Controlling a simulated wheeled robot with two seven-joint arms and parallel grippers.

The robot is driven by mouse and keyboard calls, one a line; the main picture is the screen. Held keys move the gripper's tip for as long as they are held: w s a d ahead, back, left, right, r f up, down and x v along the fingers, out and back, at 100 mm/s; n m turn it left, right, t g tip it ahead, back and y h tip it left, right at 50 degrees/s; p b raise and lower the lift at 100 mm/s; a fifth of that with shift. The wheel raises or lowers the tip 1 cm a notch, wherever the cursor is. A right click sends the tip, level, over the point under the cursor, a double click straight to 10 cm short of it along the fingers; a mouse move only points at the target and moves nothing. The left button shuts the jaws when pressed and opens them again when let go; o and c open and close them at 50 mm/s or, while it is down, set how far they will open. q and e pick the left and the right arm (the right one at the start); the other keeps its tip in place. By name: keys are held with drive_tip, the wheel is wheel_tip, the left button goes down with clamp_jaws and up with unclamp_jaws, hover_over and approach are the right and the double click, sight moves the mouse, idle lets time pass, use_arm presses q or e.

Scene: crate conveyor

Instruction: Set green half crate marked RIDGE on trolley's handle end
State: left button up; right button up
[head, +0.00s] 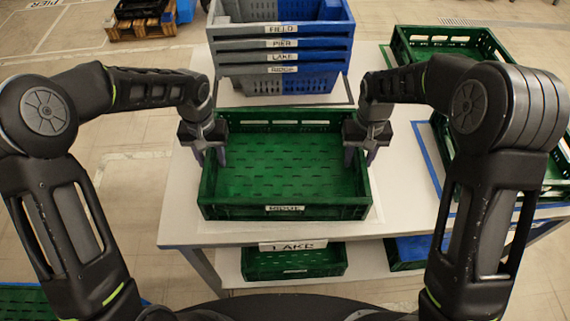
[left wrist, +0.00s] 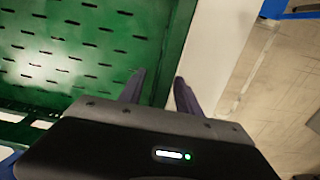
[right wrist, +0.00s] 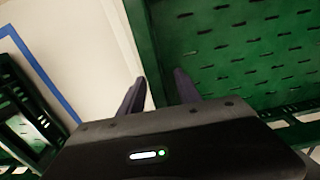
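The green crate marked RIDGE (head: 285,209) stands upright and empty on the white table in the head view. My left gripper (head: 209,155) is at its left wall; in the left wrist view the fingers (left wrist: 158,80) are apart on either side of that wall. My right gripper (head: 361,155) is at its right wall; in the right wrist view the fingers (right wrist: 158,80) are apart, astride that wall. Both grippers look open, with a gap between wall and inner finger. I cannot identify the trolley or its handle end.
A stack of grey-and-blue crates (head: 282,44) labelled FIELD, PIER, LAKE and RIDGE stands behind. More green crates (head: 447,35) are at the right. Another green crate (head: 293,264) sits below a LAKE sign (head: 293,246). A wooden pallet (head: 140,28) is far left. Bare table (head: 408,165) shows right of the crate.

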use_arm(q)
drive_tip(key=shift+c, duration=0.2)
use_arm(e)
drive_tip(key=shift+c, duration=0.2)
use_arm(q)
clamp_jaws()
use_arm(e)
clamp_jaws()
idle(0.7)
